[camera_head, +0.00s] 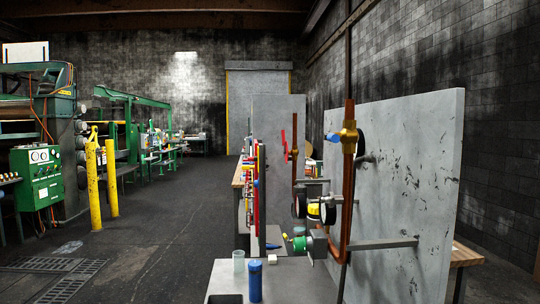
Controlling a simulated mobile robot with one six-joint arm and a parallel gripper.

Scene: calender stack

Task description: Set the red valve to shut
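A red valve handle (284,141) shows small beside an upright copper pipe (295,165), past the nearest grey panel's left edge. The handle looks roughly upright, but it is too small to tell its exact setting. A nearer brass valve (348,136) with a blue handle (332,138) sits on another copper pipe (349,185) in front of the grey panel (405,170). My gripper does not show in this view.
A grey table (225,275) in front holds a blue cylinder (255,281), a pale cup (238,260) and a white block (272,260). Yellow posts (91,185) and green machinery (38,178) stand at left. The dark floor (165,220) between is open.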

